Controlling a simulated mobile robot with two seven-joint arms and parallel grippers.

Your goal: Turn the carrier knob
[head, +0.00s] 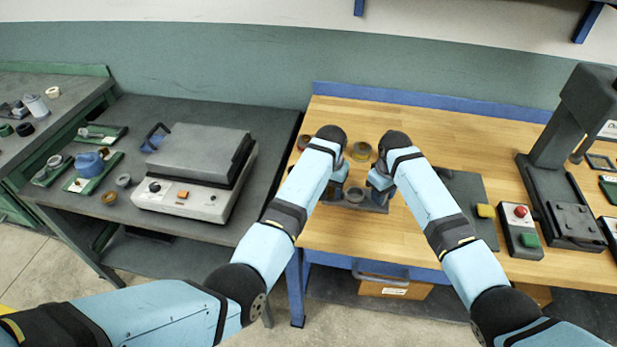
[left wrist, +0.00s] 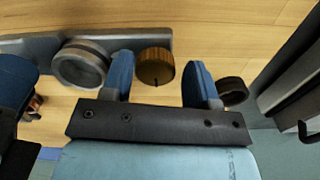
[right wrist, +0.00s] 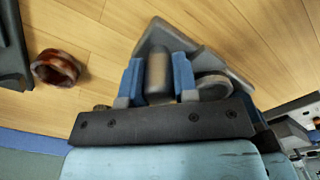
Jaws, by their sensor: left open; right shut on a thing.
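The grey carrier (head: 372,208) stands on the wooden bench between my grippers, partly hidden by them. In the left wrist view its body (left wrist: 30,46) bears a grey round part (left wrist: 80,66) and a brass knob (left wrist: 155,66) with a dark index line. My left gripper (head: 340,186) is open, its fingers (left wrist: 161,82) on either side of the knob, with a gap visible at each side. My right gripper (head: 377,183) is shut on the carrier's grey rounded post (right wrist: 158,75), at the other end. The grey round part also shows in the right wrist view (right wrist: 213,86).
To the right are a dark mat (head: 462,190), a button box (head: 521,229) and a black press (head: 573,215). A scale-like machine (head: 190,193) stands on the left table.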

